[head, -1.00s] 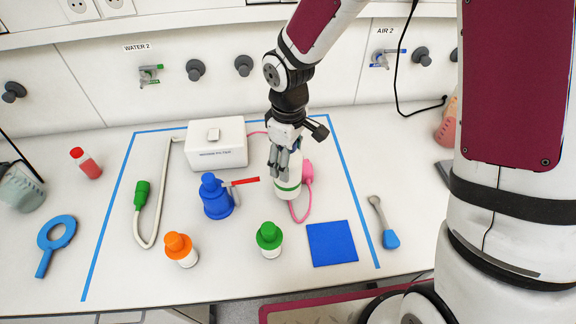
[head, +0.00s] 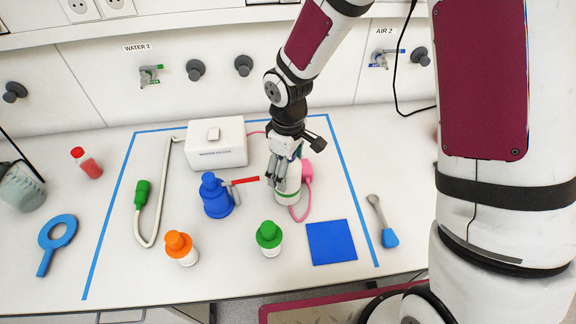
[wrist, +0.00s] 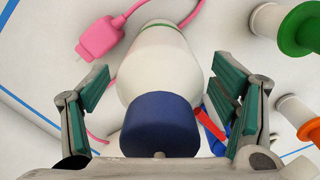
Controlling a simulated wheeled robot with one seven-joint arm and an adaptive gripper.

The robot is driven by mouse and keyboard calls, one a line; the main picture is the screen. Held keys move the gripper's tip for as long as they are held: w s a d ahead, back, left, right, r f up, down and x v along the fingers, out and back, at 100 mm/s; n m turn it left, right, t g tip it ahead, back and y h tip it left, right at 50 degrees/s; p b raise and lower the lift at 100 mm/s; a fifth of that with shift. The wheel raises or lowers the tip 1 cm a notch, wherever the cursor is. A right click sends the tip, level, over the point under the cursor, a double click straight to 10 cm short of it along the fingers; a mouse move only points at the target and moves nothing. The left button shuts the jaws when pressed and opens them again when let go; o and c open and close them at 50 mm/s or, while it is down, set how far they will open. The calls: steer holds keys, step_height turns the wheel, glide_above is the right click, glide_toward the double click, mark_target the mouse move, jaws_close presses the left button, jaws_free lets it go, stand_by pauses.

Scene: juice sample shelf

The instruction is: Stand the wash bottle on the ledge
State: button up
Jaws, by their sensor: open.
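A white bottle with a green band (head: 288,187), which I take to be the wash bottle, stands upright on the bench, partly hidden by my gripper (head: 278,178). In the wrist view, its dark blue cap (wrist: 160,126) and white body (wrist: 160,65) lie between the open jaws (wrist: 160,105). A gap shows on each side of the bottle. The ledge is not clear; a white ledge (head: 200,22) runs along the wall above the taps.
A pink plug (head: 314,170) with cord lies at right. A green-capped bottle (head: 268,238) and blue mat (head: 332,243) are in front. A white box (head: 217,155) stands behind.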

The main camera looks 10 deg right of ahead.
steer(key=shift+r, duration=0.1)
step_height(320, 180, up, 12)
steer(key=shift+r+b, duration=0.1)
steer(key=shift+b, duration=0.45)
